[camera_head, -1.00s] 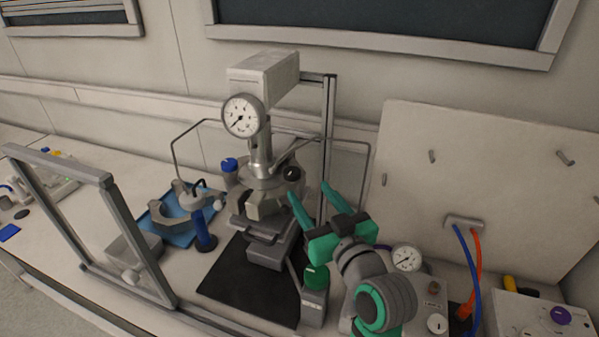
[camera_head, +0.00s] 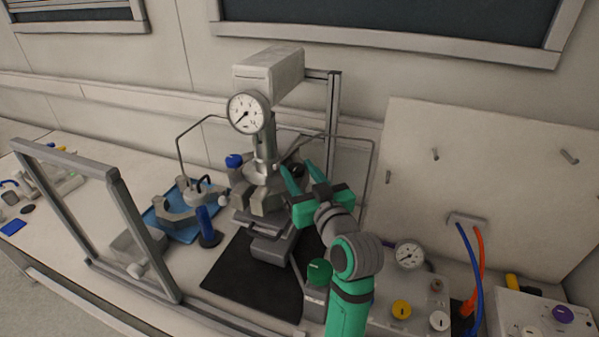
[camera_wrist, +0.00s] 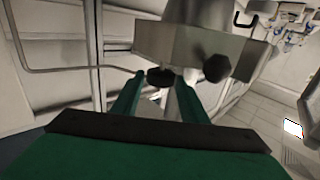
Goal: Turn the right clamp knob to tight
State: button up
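The pressure reactor has a grey clamp ring (camera_head: 268,199) around its head, below a round gauge (camera_head: 247,113). In the wrist view the clamp body (camera_wrist: 190,45) carries two dark knobs. One black knob (camera_wrist: 160,78) lies between my fingertips, and the other (camera_wrist: 216,68) is to the right of them. The first seems to be the right clamp knob; its setting cannot be read. My green gripper (camera_head: 297,170) is at the right side of the reactor head, fingers apart around or just short of the knob. Contact cannot be told. In the head view the fingers partly hide this knob.
A steel post (camera_head: 333,125) and a bent thin rod stand close behind my gripper. A green-capped grey box (camera_head: 318,275) stands below my arm. A blue tray (camera_head: 178,222) with a clamp half is left of the reactor. A grey frame (camera_head: 115,210) stands front left.

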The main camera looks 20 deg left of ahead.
jog(key=c, duration=0.6)
jog(key=shift+a+m+t+h, duration=0.1)
jog(key=shift+m+t+h, duration=0.2)
jog(key=shift+h, duration=0.1)
jog(key=m+t+h, duration=0.1)
jog(key=h, duration=0.1)
jog(key=m+t+h, duration=0.1)
jog(key=m+h, duration=0.1)
jog(key=a+m+t+h, duration=0.1)
jog(key=h, duration=0.1)
jog(key=shift+s+m+h, duration=0.3)
jog(key=shift+m, duration=0.1)
jog(key=m+h, duration=0.1)
jog(key=h, duration=0.1)
jog(key=m+h, duration=0.3)
jog(key=h, duration=0.2)
jog(key=shift+a+t, duration=0.3)
jog(key=shift+a, duration=0.1)
jog(key=shift+w+a+m+g+h, duration=0.1)
jog(key=shift+m+g+h, duration=0.3)
jog(key=shift+m+h, duration=0.75)
jog(key=shift+w+a+m+g+h, duration=0.1)
jog(key=shift+m+g+h, duration=0.3)
jog(key=shift+m+h, duration=0.75)
jog(key=shift+h, duration=0.5)
jog(key=o, duration=1.1)
